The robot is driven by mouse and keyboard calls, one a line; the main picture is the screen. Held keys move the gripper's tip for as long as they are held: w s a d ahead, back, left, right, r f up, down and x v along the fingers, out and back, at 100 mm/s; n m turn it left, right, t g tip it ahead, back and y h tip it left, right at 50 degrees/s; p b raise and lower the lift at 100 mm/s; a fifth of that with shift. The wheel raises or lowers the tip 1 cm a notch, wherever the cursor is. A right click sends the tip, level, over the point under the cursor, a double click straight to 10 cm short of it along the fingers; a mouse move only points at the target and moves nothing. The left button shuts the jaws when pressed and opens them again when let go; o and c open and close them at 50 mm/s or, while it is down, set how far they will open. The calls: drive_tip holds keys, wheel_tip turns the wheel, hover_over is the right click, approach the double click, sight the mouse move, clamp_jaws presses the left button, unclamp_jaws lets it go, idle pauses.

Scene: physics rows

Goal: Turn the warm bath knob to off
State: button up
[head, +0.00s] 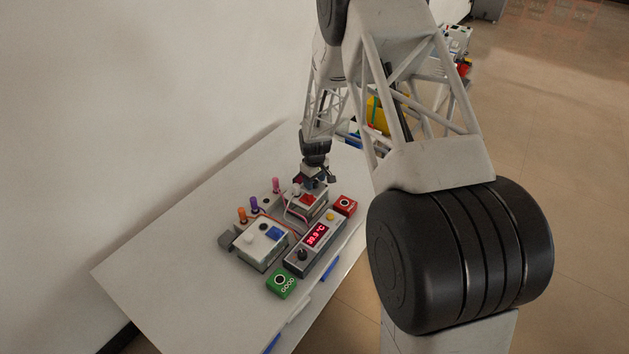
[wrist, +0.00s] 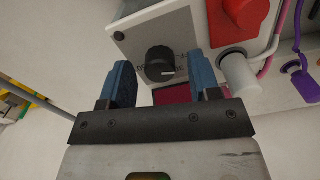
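In the wrist view a round black knob (wrist: 160,64) sits on the pale panel of a box (wrist: 178,28) that carries a red block. A white mark on the knob points to the right of the picture. Small dark lettering beside it is partly hidden and too small to read. My gripper (wrist: 160,70) is open, with one blue finger on each side of the knob in the picture. I see no clear contact, and cannot tell how far the fingers reach. In the head view my gripper (head: 314,182) is over the red-block box (head: 306,202), and the knob is hidden.
A blue-block box (head: 261,246) stands nearer. A display unit (head: 316,236) reads about 39.9 °C and has its own black knob (head: 302,254). A green GOOD box (head: 281,282) and a red box (head: 344,205) flank it. Bare tabletop (head: 170,268) lies left.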

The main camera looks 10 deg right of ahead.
drive_tip(key=shift+r, duration=3.9)
drive_tip(key=shift+s+r, duration=0.15)
drive_tip(key=shift+r, duration=0.3)
wheel_tip(320, 180, up, 15)
drive_tip(key=m, duration=0.2)
hover_over(314, 182)
drive_tip(key=s+d, duration=0.1)
drive_tip(key=s, duration=0.8)
drive_tip(key=s+d+r+m+t, duration=0.1)
drive_tip(key=s+r, duration=1)
drive_tip(key=r, duration=0.1)
drive_tip(key=s+r+m, duration=0.2)
drive_tip(key=s+r, duration=0.2)
drive_tip(key=s, duration=1.1)
drive_tip(key=s+d+r+m+t, duration=0.1)
drive_tip(key=s+r, duration=0.3)
drive_tip(key=s, duration=1.1)
drive_tip(key=shift+r+m+t, duration=0.15)
drive_tip(key=shift+m+t, duration=0.15)
drive_tip(key=shift+m, duration=0.3)
